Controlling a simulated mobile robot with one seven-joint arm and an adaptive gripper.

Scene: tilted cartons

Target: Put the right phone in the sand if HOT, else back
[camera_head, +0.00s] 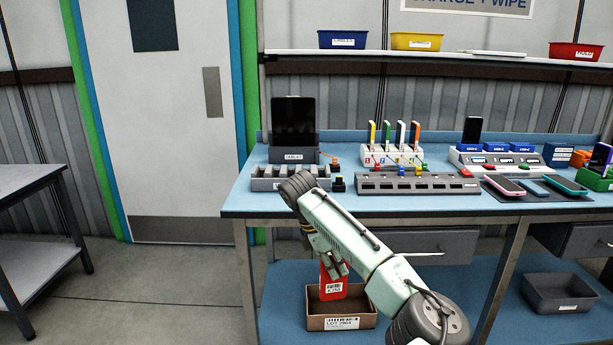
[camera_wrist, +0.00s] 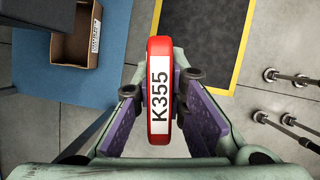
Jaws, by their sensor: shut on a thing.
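My gripper (camera_head: 333,268) is shut on a red item (camera_head: 333,287) low in front of the bench. In the wrist view the red item (camera_wrist: 160,60) is upright between the purple finger pads, with a white label reading K355. I cannot tell whether it is a phone. Phones lie on the bench: one pink-edged (camera_head: 503,186), one teal-edged (camera_head: 566,185). No sand and no HOT sign are readable.
An open brown carton (camera_head: 341,323) labelled LOT 2964 sits on the blue lower shelf (camera_head: 420,300); in the wrist view it (camera_wrist: 72,42) lies upper left, apart from the red item. A dark bin (camera_head: 560,307) is at right. The floor (camera_head: 150,295) at left is clear.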

